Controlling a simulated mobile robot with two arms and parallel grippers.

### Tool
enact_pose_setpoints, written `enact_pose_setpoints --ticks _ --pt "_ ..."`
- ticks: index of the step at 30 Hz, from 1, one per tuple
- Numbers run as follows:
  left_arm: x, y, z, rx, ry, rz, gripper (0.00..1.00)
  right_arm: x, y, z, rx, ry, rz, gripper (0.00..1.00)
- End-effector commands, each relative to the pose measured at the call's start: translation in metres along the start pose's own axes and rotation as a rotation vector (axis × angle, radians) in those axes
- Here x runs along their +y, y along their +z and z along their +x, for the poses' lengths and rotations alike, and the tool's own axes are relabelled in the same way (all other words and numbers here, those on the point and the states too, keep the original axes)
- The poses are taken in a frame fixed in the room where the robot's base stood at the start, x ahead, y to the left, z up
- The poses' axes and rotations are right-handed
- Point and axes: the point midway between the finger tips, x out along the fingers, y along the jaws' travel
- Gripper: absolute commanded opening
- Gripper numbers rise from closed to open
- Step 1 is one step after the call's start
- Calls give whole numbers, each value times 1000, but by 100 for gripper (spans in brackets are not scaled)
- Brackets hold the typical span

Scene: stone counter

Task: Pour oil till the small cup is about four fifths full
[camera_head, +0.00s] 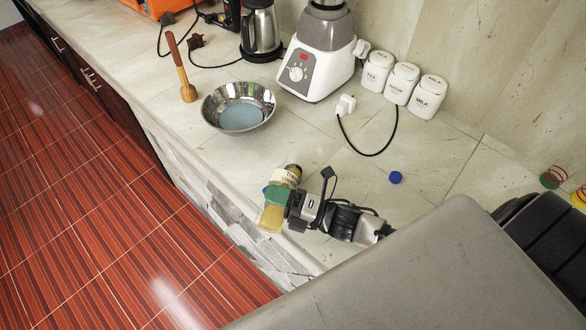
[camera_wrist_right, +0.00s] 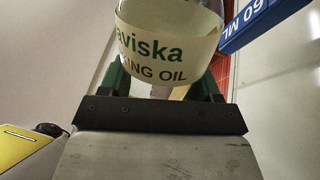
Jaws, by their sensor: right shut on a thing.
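My right gripper (camera_head: 276,200) is shut on the oil bottle (camera_head: 286,177) near the counter's front edge. The bottle has a cream label, and its amber lower part shows below the green fingers. In the right wrist view the label of the bottle (camera_wrist_right: 165,55) reads partly "KING OIL", between the green fingers of the gripper (camera_wrist_right: 162,92). A blue piece marked "60 ML" (camera_wrist_right: 265,18) shows at the upper right there; I cannot tell whether it belongs to the small cup. No small cup can be made out in the head view. My left gripper is not in view.
A blue cap-like disc (camera_head: 395,177) lies on the counter (camera_head: 440,150). A metal bowl (camera_head: 212,108), a wooden pestle (camera_head: 186,88), a blender base (camera_head: 318,70), a kettle (camera_head: 262,32) and white canisters (camera_head: 402,84) stand farther back. The red floor lies beyond the front edge.

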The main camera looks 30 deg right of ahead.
Motion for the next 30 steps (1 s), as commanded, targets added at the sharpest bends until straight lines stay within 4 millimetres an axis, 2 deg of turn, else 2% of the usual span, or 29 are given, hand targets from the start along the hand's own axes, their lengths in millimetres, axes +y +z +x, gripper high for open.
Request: enact_pose_setpoints --ticks 30 --pt "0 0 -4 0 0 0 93 1 0 0 -9 1 61 38"
